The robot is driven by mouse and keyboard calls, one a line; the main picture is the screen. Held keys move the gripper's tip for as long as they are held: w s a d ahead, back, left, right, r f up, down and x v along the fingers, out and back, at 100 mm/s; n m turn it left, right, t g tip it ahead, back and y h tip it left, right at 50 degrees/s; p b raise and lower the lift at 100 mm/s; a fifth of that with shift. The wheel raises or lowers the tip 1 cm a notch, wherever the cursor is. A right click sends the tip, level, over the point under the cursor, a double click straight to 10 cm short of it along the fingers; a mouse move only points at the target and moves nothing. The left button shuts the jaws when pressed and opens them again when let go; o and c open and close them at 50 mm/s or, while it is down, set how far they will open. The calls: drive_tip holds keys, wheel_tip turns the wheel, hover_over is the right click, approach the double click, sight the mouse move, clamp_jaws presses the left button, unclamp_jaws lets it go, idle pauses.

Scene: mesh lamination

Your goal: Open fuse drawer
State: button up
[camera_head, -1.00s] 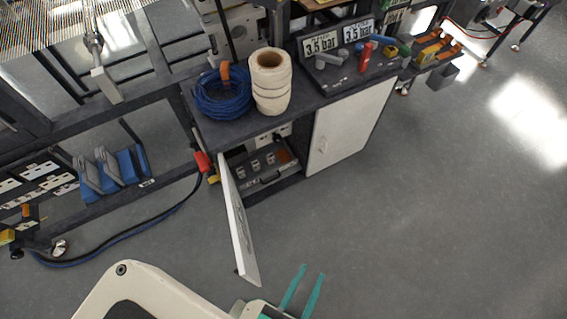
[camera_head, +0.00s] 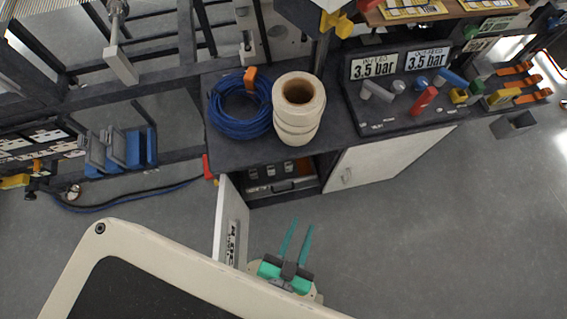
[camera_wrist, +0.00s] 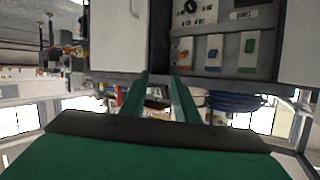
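The fuse drawer (camera_head: 292,188) is a dark grey front with a handle, low inside the open left bay of the dark cabinet. In the wrist view, the bay's interior with its fuse switches (camera_wrist: 222,48) lies beyond my fingers, up and right. The drawer looks closed in, though the counter hides its back. My gripper (camera_head: 301,225) has two thin teal fingers, apart and empty, in front of the bay and short of the drawer. The same gripper (camera_wrist: 161,78) shows a gap between its fingers in the wrist view.
The white cabinet door (camera_head: 230,222) stands open just left of my gripper. A second white door (camera_head: 385,160) is shut on the right. The counter carries a blue cable coil (camera_head: 240,108), white rolls (camera_head: 298,110) and a pressure panel (camera_head: 405,95). The floor to the right is clear.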

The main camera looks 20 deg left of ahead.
drive_tip(key=w+a+f+m+g, duration=0.3)
drive_tip(key=w+f, duration=0.3)
drive_tip(key=f, duration=0.8)
drive_tip(key=w+a+f+m+g, duration=0.3)
drive_tip(key=w+f, duration=0.4)
drive_tip(key=f, duration=0.8)
drive_tip(key=w+a+f+m+g+y, duration=0.1)
drive_tip(key=w+a+f+m+g, duration=0.2)
drive_tip(key=f, duration=1.1)
drive_tip(key=shift+w+a+f+m+g, duration=0.35)
drive_tip(key=shift+w+a+g, duration=1)
drive_tip(key=shift+w+g, duration=0.7)
drive_tip(key=shift+w, duration=0.2)
clamp_jaws()
